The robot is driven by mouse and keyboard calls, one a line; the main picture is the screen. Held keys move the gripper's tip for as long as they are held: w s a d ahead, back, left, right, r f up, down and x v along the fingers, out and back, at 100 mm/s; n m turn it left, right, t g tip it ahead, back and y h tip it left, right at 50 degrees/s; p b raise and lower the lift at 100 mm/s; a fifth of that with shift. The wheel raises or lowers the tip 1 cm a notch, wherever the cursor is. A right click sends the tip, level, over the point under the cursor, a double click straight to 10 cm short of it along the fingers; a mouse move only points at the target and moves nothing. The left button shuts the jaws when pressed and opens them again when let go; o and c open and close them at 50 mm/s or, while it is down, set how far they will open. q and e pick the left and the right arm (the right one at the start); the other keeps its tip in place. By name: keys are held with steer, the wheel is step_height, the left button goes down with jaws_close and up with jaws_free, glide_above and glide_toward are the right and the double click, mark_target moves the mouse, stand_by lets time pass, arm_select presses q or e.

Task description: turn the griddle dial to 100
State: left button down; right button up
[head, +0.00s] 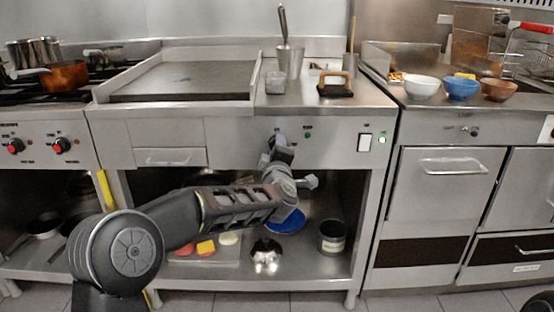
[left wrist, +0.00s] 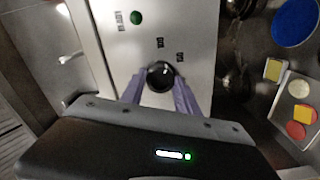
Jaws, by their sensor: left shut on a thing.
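The griddle dial (left wrist: 160,77) is a round black knob on the griddle's steel front panel, seen in the left wrist view. My left gripper (left wrist: 158,92) has its two purple fingers shut on the dial, one on each side. In the head view my left gripper (head: 279,141) is at the front panel below the griddle (head: 185,78) and hides the dial. My right gripper is not in view.
Bowls (head: 461,88) stand on the right counter. A stove with red-marked knobs (head: 62,145) is at the left.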

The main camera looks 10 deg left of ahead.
arm_select(q)
steer(key=shift+n+b, duration=1.6)
steer(key=shift+n, duration=0.5)
steer(key=c, duration=0.9)
jaws_free()
steer(key=p+v, duration=0.1)
steer(key=v, duration=0.6)
steer(key=shift+s, duration=0.4)
steer(key=shift+d, duration=0.15)
